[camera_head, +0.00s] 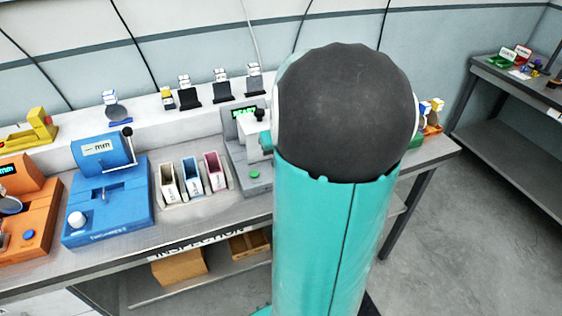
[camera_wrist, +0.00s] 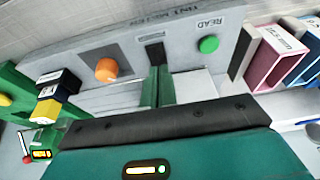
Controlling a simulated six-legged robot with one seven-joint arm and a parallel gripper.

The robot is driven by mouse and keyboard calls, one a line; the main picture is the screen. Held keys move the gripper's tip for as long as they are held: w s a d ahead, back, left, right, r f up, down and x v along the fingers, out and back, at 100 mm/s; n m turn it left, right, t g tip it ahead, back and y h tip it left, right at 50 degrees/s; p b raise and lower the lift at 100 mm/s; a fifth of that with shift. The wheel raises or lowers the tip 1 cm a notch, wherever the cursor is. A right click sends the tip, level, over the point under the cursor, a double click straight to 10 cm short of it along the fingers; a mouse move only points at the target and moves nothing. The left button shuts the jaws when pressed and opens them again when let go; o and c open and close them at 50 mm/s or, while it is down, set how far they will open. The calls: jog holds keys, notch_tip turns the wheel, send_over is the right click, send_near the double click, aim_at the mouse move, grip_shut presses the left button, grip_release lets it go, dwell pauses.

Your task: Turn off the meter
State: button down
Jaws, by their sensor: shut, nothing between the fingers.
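The grey meter (camera_head: 246,160) stands on the bench left of my arm, with a lit green display (camera_head: 244,112) and a green button (camera_head: 254,174). In the wrist view its grey panel (camera_wrist: 192,49) appears upside down, with a green button (camera_wrist: 208,44) beside the word READ and an orange round knob (camera_wrist: 106,69). A dark slot or switch (camera_wrist: 155,52) lies between them. My gripper (camera_wrist: 158,85) is shut and empty, with its green fingertips just below this dark part; I cannot tell whether they touch it. My arm hides the meter's right side in the head view.
A blue device (camera_head: 105,200) and an orange device (camera_head: 25,215) stand to the left. White, blue and pink bins (camera_head: 211,172) sit close beside the meter. A green stand (camera_wrist: 18,98) with yellow and dark blocks is near my gripper. Open floor (camera_head: 470,230) lies right.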

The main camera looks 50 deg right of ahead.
jog(key=v, duration=1.1)
jog(key=shift+w+d+r, duration=0.2)
jog(key=shift+w+d, duration=0.2)
jog(key=shift+w, duration=0.05)
jog(key=shift+f, duration=0.1)
jog(key=x, duration=1.2)
jog(key=shift+d+f, duration=0.1)
jog(key=shift+d, duration=0.05)
jog(key=shift+x, duration=0.8)
